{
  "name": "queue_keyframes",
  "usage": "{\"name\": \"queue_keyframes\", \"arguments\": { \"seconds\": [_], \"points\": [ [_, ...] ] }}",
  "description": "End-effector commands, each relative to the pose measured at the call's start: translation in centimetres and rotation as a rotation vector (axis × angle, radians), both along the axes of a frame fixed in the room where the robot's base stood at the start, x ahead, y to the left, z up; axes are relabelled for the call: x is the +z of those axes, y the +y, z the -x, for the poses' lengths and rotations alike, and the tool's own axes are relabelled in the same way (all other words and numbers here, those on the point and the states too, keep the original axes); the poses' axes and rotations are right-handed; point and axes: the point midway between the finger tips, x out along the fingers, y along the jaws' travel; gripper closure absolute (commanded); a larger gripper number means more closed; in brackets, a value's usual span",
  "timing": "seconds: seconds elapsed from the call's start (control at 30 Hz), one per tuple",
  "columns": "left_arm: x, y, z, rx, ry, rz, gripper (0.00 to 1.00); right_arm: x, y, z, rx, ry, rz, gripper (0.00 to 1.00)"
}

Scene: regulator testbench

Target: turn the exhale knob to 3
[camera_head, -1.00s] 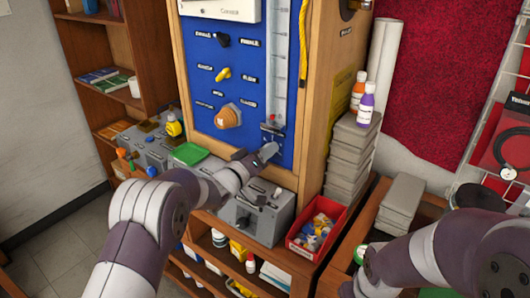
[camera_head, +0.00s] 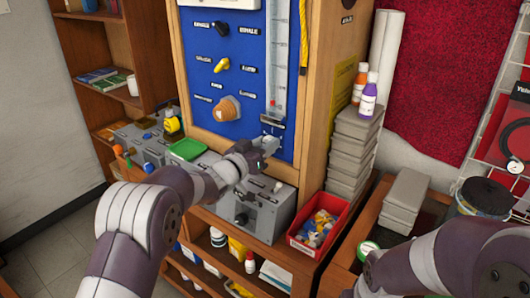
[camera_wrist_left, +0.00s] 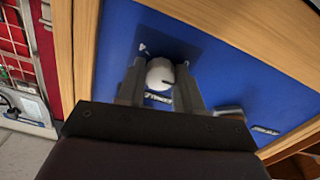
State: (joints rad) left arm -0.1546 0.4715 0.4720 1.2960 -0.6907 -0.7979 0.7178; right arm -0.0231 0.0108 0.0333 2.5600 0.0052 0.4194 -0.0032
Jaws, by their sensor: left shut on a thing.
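A white round knob (camera_wrist_left: 160,74) sits on the blue panel (camera_wrist_left: 214,50) in the left wrist view. The fingers of my left gripper (camera_wrist_left: 160,85) stand on either side of it and are shut on it. A dark mark shows on the knob's face; the label by it is too small to read. In the head view my left gripper (camera_head: 266,146) is at the lower right of the panel, below the clear gauge tube (camera_head: 278,60), and hides the knob. My right arm comes in at the lower right; its gripper is not in view.
The panel also carries a black knob (camera_head: 221,28), a yellow knob (camera_head: 221,65) and an orange knob (camera_head: 227,108). Grey boxes (camera_head: 266,212) stand below it. A red bin (camera_head: 319,226) and a stack of grey cases (camera_head: 351,160) are at the right.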

Motion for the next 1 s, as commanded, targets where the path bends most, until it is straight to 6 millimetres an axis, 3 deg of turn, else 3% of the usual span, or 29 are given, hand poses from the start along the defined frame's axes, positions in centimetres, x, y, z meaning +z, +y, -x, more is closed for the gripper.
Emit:
{"name": "queue_keyframes", "arguments": {
  "seconds": [0.1,1.0],
  "points": [
    [-0.4,0.0,0.0,0.0,-0.065,-0.088,0.95,-1.5,0.0,0.0,0.0,0.0,0.0,0.57],
    [-0.5,0.0,0.0,0.001,-0.567,-0.781,0.95,-8.6,0.0,0.0,0.0,0.0,0.0,0.57]
  ]
}}
